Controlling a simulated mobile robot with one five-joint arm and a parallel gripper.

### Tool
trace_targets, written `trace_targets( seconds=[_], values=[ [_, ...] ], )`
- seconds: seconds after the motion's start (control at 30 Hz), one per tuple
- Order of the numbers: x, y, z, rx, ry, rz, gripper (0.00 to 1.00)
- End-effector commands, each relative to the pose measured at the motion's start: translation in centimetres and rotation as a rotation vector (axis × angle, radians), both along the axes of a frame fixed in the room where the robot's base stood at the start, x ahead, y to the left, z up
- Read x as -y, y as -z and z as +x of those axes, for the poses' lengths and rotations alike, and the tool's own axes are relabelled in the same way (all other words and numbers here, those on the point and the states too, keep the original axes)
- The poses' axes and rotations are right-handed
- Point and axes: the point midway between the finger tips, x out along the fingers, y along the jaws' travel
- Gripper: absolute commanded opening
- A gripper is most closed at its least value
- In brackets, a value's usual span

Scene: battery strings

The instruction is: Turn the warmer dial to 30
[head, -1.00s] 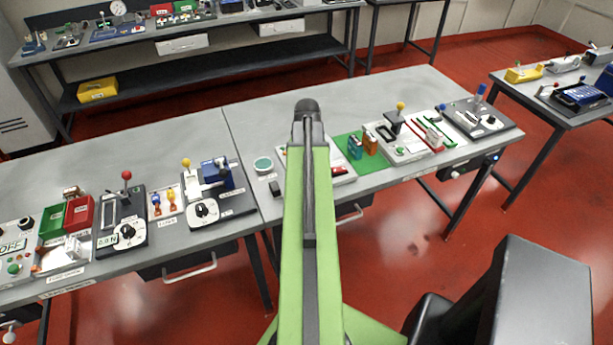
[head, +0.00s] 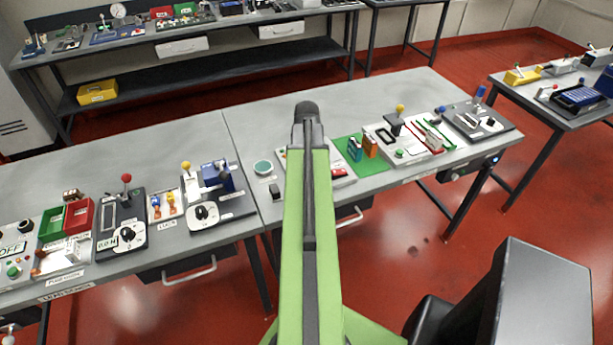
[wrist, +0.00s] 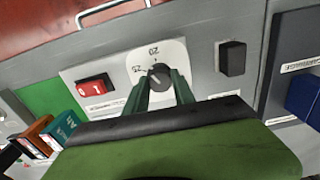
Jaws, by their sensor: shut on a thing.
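The warmer dial (wrist: 159,74) is a dark round knob on a white scale plate (wrist: 138,55) in the wrist view. The marks 20 and 25 show on the scale; 30 cannot be made out. My gripper (wrist: 162,80) has its two dark green fingers closed on the knob, one on each side. A red rocker switch (wrist: 95,88) sits on the same panel, left of the dial. In the head view my arm hides the dial and gripper; the switch (head: 338,172) shows just right of the arm.
A green mat (head: 350,150) with a teal box (head: 354,149) and an orange box (head: 370,147) lies right of the warmer. A black block (wrist: 232,58) stands close by the dial in the wrist view. Bare bench (head: 270,115) lies behind.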

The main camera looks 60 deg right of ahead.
Motion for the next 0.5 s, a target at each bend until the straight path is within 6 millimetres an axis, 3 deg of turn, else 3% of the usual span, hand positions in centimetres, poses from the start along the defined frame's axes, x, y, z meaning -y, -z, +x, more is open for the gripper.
trace_targets(
  seconds=[0.17, 0.4, 0.5],
  values=[
    [0.01, -0.02, 0.13, 0.002, -0.041, 0.000, 0.00],
    [0.01, -0.03, 0.18, 0.003, -0.434, -0.002, 0.00],
    [0.00, -0.03, 0.20, 0.003, -0.498, -0.002, 0.00]
  ],
)
